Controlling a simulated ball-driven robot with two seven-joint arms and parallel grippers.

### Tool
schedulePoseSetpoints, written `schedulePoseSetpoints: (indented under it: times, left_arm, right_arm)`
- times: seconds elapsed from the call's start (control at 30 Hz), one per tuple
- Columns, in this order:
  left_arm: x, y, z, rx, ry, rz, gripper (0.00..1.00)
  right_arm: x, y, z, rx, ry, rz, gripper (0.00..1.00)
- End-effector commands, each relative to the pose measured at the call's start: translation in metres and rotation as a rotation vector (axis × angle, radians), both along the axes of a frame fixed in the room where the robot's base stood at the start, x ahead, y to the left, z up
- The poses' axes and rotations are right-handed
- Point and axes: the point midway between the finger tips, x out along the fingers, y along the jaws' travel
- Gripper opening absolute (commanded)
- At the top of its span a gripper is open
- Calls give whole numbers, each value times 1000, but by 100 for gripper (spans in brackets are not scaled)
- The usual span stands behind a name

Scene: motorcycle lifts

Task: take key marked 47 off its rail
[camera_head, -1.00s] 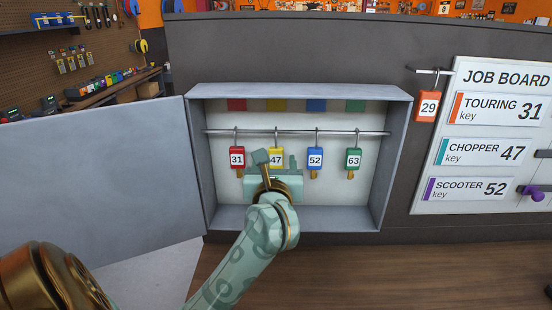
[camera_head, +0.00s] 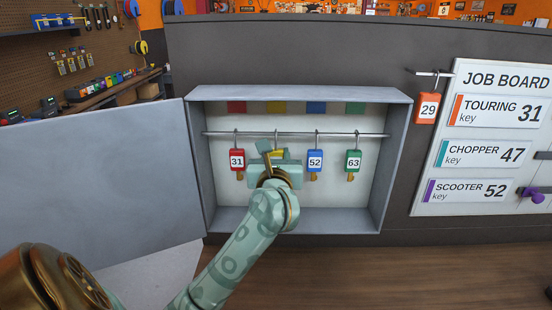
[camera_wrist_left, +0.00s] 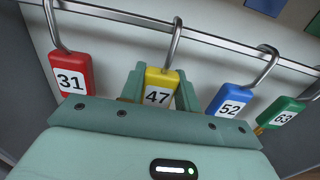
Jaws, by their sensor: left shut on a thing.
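The yellow key tag marked 47 (camera_wrist_left: 158,92) hangs by its hook from the rail (camera_wrist_left: 205,36) in the left wrist view. In the head view, the yellow tag (camera_head: 276,154) is mostly hidden behind my left gripper (camera_head: 276,160). My left gripper (camera_wrist_left: 160,90) is shut on the yellow tag, one finger at each side. The hook still loops over the rail (camera_head: 345,134). My right gripper does not show.
The red tag 31 (camera_head: 237,160) hangs to the left, the blue tag 52 (camera_head: 315,160) and green tag 63 (camera_head: 353,161) to the right. The grey cabinet (camera_head: 300,93) encloses them. An orange tag 29 (camera_head: 428,108) and job board (camera_head: 490,217) are farther right.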

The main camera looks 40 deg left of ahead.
Motion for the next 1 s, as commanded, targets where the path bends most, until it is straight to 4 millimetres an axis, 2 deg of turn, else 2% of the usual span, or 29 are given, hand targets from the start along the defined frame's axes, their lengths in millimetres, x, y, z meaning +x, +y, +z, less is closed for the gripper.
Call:
schedulePoseSetpoints:
  times: [0.27,0.47,0.7,0.8,1.0]
  left_arm:
    - [-3,-4,16,-2,-1,-2,12]
    - [-37,-32,14,-3,0,-3,12]
    - [-93,-79,13,-6,1,-3,12]
    - [-106,-89,22,1,7,1,12]
    - [-128,-107,19,0,4,0,12]
  right_arm:
    - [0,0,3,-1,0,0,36]
    - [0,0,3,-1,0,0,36]
    - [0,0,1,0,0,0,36]
    - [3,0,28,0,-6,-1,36]
    - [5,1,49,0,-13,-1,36]
